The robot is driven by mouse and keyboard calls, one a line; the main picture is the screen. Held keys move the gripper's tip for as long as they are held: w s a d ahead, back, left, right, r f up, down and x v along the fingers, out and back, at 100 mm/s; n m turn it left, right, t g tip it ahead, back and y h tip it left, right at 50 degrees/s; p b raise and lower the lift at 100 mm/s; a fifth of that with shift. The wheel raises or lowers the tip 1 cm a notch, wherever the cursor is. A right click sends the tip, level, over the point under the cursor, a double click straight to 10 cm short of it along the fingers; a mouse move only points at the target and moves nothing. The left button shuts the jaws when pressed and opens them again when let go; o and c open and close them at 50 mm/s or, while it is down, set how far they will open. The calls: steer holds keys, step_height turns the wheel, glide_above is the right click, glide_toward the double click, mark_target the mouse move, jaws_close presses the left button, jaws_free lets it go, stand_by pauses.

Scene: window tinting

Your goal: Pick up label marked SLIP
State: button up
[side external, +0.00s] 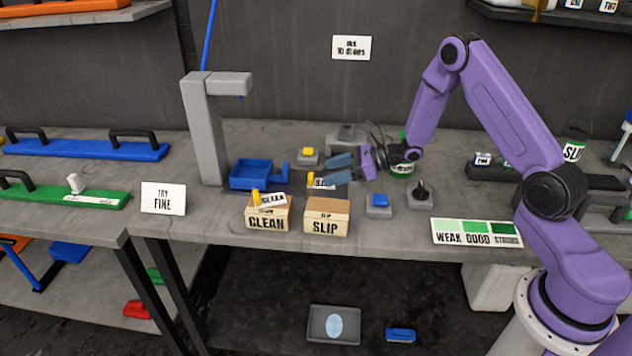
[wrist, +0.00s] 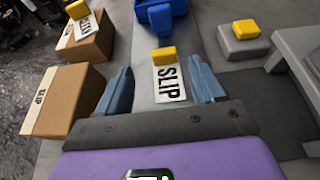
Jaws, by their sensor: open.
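The SLIP label (wrist: 168,84) is a white tag with black letters and a yellow block at its far end. It lies on a grey surface, and in the wrist view it sits between the two blue fingers of my gripper (wrist: 160,92), which are apart. In the side external view my gripper (side external: 342,168) is low over the table, and the label (side external: 320,181) shows only partly, with the upper finger and its neighbour covering some of it. I cannot tell whether either finger touches the label.
A wooden SLIP box (side external: 327,216) and a CLEAN box (side external: 268,215) stand in front; a CLEAN label (side external: 270,200) lies on the CLEAN box. A blue tray (side external: 252,175) is to the left. A yellow-button block (side external: 308,156) and a blue-button block (side external: 379,205) are close by.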

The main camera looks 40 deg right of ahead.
mark_target(313, 175)
steer(key=shift+x, duration=2.55)
steer(key=shift+w+d, duration=0.15)
steer(key=shift+w, duration=0.05)
steer(key=c, duration=1.1)
